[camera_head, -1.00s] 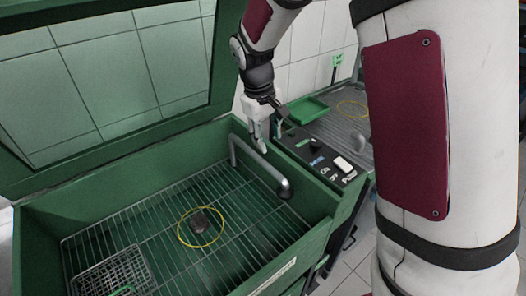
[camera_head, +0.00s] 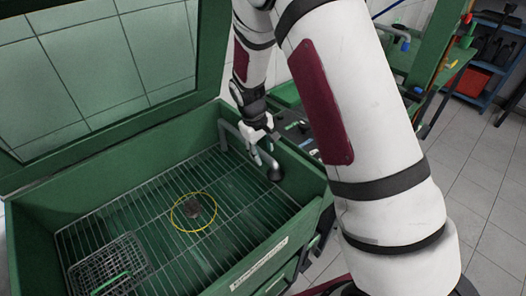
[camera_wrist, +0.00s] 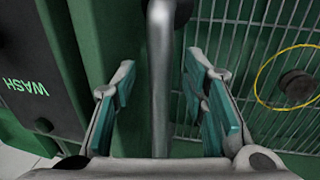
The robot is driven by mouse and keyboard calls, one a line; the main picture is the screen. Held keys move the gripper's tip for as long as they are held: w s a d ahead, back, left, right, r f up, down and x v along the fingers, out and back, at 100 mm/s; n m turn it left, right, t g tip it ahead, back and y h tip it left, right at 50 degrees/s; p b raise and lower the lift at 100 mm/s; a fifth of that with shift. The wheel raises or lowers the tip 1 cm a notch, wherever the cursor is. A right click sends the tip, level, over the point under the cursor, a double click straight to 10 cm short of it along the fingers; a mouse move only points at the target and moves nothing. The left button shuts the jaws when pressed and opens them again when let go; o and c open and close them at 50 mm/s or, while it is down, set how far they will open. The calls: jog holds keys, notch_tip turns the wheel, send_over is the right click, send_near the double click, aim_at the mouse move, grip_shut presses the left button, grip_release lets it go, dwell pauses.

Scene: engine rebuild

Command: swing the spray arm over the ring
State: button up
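The spray arm (camera_head: 232,132) is a grey bent pipe along the right wall of the green wash basin, with a dark nozzle end (camera_head: 275,174). The yellow ring (camera_head: 172,214) lies on the wire rack left of the nozzle, around a small dark round piece (camera_head: 195,208). My gripper (camera_head: 262,160) is at the spray arm near the nozzle. In the wrist view, my gripper (camera_wrist: 160,108) is open, and the spray arm (camera_wrist: 160,75) runs between its fingers with gaps on both sides. The yellow ring (camera_wrist: 257,82) shows at right, clear of the fingers.
A wire basket (camera_head: 105,268) stands at the rack's front left. The basin's raised lid (camera_head: 207,50) is behind. A dark panel marked WASH (camera_wrist: 22,60) sits beside the right wall. Most of the rack (camera_head: 150,190) is clear.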

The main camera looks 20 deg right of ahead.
jog(key=shift+d+f, duration=0.1)
jog(key=shift+f, duration=0.3)
grip_shut()
jog(key=w+a+m+g+b, duration=0.1)
jog(key=a+m, duration=0.4)
jog(key=a, duration=0.6)
jog(key=w+a+m+g+b, duration=0.1)
jog(key=a+m+b, duration=0.2)
jog(key=a, duration=0.9)
jog(key=m, duration=0.3)
jog(key=shift+w+b, duration=0.3)
jog(key=shift+b, duration=0.1)
